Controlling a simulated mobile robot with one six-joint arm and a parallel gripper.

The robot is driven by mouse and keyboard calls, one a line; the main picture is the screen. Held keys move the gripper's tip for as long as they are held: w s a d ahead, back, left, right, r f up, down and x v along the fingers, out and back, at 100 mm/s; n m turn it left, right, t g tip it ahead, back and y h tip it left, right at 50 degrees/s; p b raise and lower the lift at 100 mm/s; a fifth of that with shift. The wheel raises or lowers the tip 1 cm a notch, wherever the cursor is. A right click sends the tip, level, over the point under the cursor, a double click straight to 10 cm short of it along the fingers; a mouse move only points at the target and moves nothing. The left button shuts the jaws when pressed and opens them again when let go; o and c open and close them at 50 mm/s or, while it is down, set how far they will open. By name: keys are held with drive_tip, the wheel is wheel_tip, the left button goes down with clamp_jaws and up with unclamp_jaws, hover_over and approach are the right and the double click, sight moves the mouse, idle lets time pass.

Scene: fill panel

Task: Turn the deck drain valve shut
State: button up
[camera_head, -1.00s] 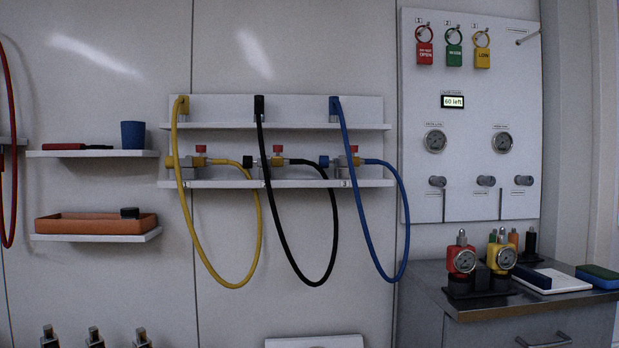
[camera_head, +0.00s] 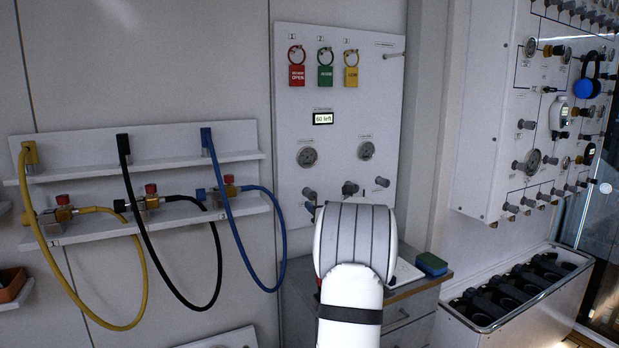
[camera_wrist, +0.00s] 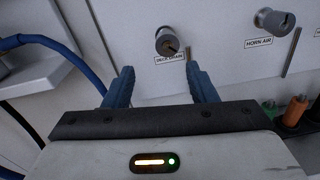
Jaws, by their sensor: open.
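The deck drain valve (camera_wrist: 167,41) is a grey round knob on the white panel, with a small brownish part at its face. Its "DECK DRAIN" label (camera_wrist: 170,60) is just below. In the head view it appears to be the leftmost knob (camera_head: 309,194) of the lower row. My gripper (camera_wrist: 160,71) is open and empty in the wrist view. Its blue fingers point at the panel just below the valve, one to each side, apart from the knob. In the head view my white arm hides most of the gripper.
The horn air knob (camera_wrist: 274,22) is to the right. A blue hose (camera_wrist: 62,50) and a pale shelf (camera_wrist: 40,75) are close on the left. Orange and green bottles (camera_wrist: 297,110) stand at lower right. Tags (camera_head: 297,75) hang higher on the panel.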

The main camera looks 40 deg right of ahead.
sight(312, 195)
drive_tip(key=shift+n+y, duration=0.3)
drive_tip(key=shift+n, duration=0.5)
drive_tip(key=p+x, duration=0.1)
drive_tip(key=x, duration=0.1)
drive_tip(key=d+p+x, duration=0.1)
drive_tip(key=x, duration=0.2)
drive_tip(key=r+p+x, duration=0.1)
drive_tip(key=x, duration=0.1)
drive_tip(key=shift+d, duration=0.2)
drive_tip(key=shift+c, duration=0.4)
drive_tip(key=c, duration=0.9)
drive_tip(key=shift+w+a+f, duration=0.1)
drive_tip(key=shift+a, duration=0.05)
drive_tip(key=shift+m+b, duration=0.3)
drive_tip(key=shift+b, duration=0.05)
